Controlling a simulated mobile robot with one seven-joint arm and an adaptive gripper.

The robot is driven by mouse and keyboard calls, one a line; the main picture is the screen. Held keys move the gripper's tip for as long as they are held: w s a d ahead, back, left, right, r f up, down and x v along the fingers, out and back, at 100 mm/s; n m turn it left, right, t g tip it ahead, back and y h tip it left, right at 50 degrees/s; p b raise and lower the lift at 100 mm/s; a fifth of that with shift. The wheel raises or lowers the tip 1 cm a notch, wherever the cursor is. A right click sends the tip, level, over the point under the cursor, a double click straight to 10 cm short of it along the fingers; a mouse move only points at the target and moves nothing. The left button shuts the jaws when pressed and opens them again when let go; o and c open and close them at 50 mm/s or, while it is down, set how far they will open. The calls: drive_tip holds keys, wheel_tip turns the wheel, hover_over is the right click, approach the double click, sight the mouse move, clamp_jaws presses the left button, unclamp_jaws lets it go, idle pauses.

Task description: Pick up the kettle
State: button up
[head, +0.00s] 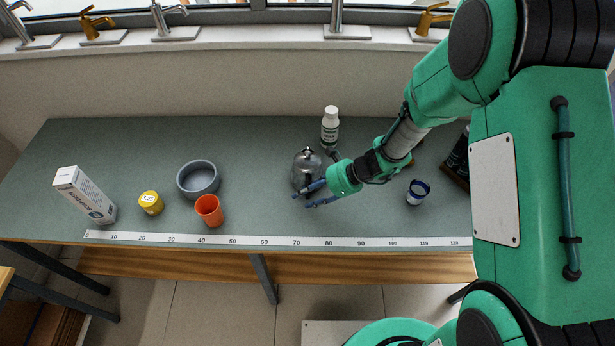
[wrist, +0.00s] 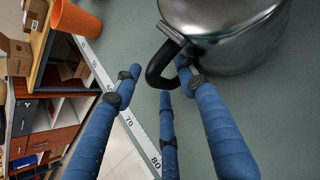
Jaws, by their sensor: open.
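The kettle (head: 306,167) is a shiny metal pot with a dark lid knob, standing upright on the grey-green bench near its middle. In the wrist view its metal body (wrist: 235,40) fills the top right, and its black curved handle (wrist: 158,66) points toward my fingers. My gripper (head: 306,200) is at the kettle's front right side in the head view. In the wrist view my open gripper (wrist: 157,80) has three blue fingers spread around the handle. One fingertip overlaps the handle's right end near the body; whether it touches cannot be told.
A white bottle (head: 330,128) stands just behind the kettle. An orange cup (head: 209,211), grey bowl (head: 198,179), yellow jar (head: 151,203) and white box (head: 84,195) stand to the left. A blue-and-white tin (head: 417,192) is to the right. A ruler strip (head: 200,239) runs along the front edge.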

clamp_jaws()
drive_tip(key=shift+r, duration=0.3)
idle(0.5)
drive_tip(key=shift+r+p, duration=0.55)
drive_tip(key=shift+r, duration=1.1)
drive_tip(key=s+d, duration=0.3)
drive_tip(key=s, duration=0.4)
drive_tip(key=s+d+r+p, duration=0.1)
drive_tip(key=s+d, duration=0.2)
drive_tip(key=s, duration=0.4)
drive_tip(key=shift+s, duration=0.3)
drive_tip(key=shift+s+r, duration=0.1)
